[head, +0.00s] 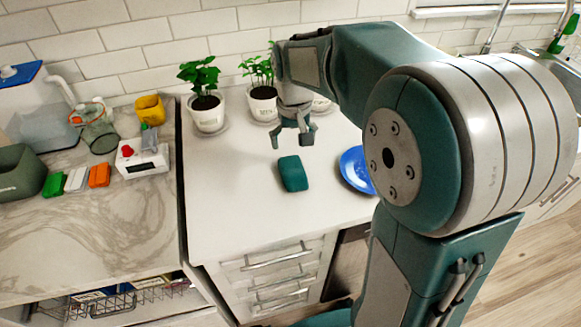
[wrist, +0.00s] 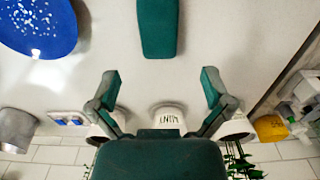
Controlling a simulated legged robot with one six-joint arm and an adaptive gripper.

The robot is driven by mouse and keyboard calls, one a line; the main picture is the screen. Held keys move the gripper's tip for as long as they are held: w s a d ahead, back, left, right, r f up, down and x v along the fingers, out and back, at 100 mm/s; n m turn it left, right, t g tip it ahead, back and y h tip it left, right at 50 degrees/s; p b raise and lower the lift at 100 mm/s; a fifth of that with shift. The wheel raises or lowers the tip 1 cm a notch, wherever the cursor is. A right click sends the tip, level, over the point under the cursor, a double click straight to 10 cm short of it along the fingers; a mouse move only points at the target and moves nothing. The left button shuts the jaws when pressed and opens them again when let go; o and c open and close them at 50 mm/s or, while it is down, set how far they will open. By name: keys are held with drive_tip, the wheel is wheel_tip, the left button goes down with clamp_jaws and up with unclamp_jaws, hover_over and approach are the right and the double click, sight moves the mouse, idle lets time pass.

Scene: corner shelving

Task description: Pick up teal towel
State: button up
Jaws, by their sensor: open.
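The teal towel (head: 292,173) is a small folded block lying on the white counter, in front of the potted plants. In the wrist view the towel (wrist: 158,27) is at the top centre, beyond the fingertips and between their lines. My gripper (head: 292,142) hangs above the counter, a little behind the towel in the head view. In the wrist view my gripper (wrist: 158,84) has its two fingers spread wide with nothing between them. It does not touch the towel.
A blue speckled plate (head: 356,170) lies right of the towel, partly hidden by my arm. Potted plants (head: 208,112) stand along the tiled wall. Left, a marble counter (head: 110,225) holds a white device (head: 142,160), a yellow cup (head: 150,109) and sponges (head: 76,180). The counter around the towel is clear.

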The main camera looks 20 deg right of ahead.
sight(292, 166)
drive_tip(key=shift+w+f, duration=0.4)
drive_tip(key=shift+f, duration=0.1)
wheel_tip(292, 166, down, 10)
drive_tip(key=shift+w+f, duration=0.15)
drive_tip(key=shift+f, duration=0.1)
drive_tip(key=shift+c, duration=0.3)
